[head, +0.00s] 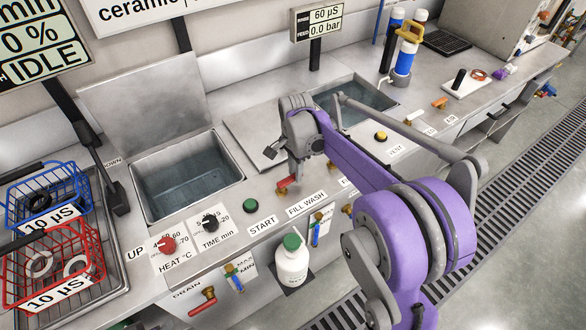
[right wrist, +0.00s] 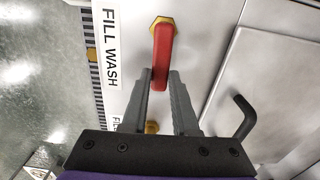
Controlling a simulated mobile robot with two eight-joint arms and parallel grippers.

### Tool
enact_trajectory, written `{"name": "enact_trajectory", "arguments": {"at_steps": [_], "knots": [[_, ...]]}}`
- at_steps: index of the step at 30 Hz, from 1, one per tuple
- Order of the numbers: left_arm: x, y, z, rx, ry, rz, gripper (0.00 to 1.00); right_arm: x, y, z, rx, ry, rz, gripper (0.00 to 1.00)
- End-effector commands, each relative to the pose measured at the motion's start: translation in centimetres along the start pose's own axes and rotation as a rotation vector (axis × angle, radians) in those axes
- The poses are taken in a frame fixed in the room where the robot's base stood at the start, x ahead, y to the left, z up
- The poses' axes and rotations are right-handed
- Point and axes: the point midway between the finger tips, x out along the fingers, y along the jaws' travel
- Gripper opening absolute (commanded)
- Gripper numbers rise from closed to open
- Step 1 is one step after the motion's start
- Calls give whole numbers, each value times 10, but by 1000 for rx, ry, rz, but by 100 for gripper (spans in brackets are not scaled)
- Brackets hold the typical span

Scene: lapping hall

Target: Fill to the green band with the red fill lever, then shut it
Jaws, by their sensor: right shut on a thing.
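The left tank (head: 238,170) holds clear liquid. Two level gauges, one below the left tank (head: 235,278) and one farther right (head: 317,230), show blue in their tubes; I cannot make out a green band. My left gripper is out of view.
A red drain lever (head: 204,300) is low on the front. A white bottle with a green cap (head: 292,262) stands below START. Red (head: 48,262) and blue (head: 45,200) baskets sit at left. A second tank (head: 372,103) lies behind my right arm.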

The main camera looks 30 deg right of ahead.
Motion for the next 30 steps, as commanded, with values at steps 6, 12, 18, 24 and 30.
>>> {"name": "enact_trajectory", "arguments": {"at_steps": [6,12,18,24,30], "knots": [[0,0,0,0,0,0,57,-1,2,0,54,0,0,0],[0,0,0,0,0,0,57,0,3,0,53,0,0,33],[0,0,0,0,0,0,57,0,3,0,52,0,0,57],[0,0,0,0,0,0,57,0,2,0,51,0,0,57],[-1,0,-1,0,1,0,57,-18,3,0,51,0,0,57]]}}
